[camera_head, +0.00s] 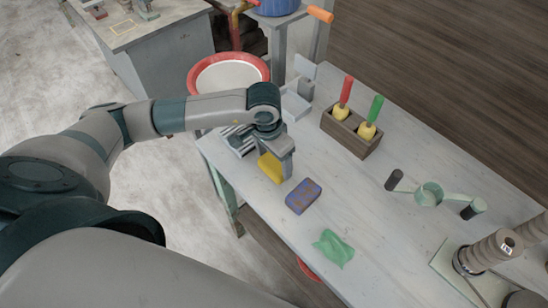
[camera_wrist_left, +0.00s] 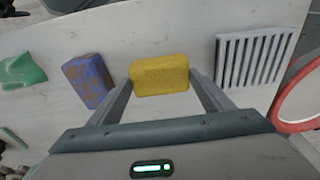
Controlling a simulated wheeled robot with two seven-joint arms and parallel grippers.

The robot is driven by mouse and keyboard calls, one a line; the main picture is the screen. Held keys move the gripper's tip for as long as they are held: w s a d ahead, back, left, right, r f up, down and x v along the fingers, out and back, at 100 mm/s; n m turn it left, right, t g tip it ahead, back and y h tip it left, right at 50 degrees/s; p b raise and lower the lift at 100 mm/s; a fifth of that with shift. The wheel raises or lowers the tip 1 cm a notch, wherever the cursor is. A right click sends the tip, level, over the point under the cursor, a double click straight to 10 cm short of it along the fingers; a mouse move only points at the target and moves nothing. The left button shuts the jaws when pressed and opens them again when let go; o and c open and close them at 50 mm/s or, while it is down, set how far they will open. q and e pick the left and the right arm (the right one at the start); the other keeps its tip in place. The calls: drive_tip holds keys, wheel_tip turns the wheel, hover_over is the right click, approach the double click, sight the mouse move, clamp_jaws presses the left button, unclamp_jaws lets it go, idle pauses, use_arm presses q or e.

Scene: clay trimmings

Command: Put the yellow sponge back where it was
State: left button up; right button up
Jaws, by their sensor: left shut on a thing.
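The yellow sponge (camera_head: 269,168) is at the near left part of the workbench, at my left gripper (camera_head: 278,164). In the left wrist view the sponge (camera_wrist_left: 160,76) sits between the two fingers of my left gripper (camera_wrist_left: 164,88), which is shut on it. I cannot tell whether the sponge touches the bench top. A slatted grey rack (camera_head: 238,141) lies just left of it, and it also shows in the left wrist view (camera_wrist_left: 252,58). A blue-purple sponge with brown marks (camera_head: 303,196) lies to the right. My right gripper is not in view.
A green cloth (camera_head: 334,247) lies near the front edge of the workbench (camera_head: 385,245). A wooden block with red- and green-handled tools (camera_head: 350,131) stands behind. A pale green double-handled item (camera_head: 430,194) lies right. A red-rimmed basin (camera_head: 228,73) stands beyond the bench's left end.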

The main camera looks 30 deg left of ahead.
use_arm(q)
drive_tip(key=shift+f, duration=0.15)
drive_tip(key=o, duration=1)
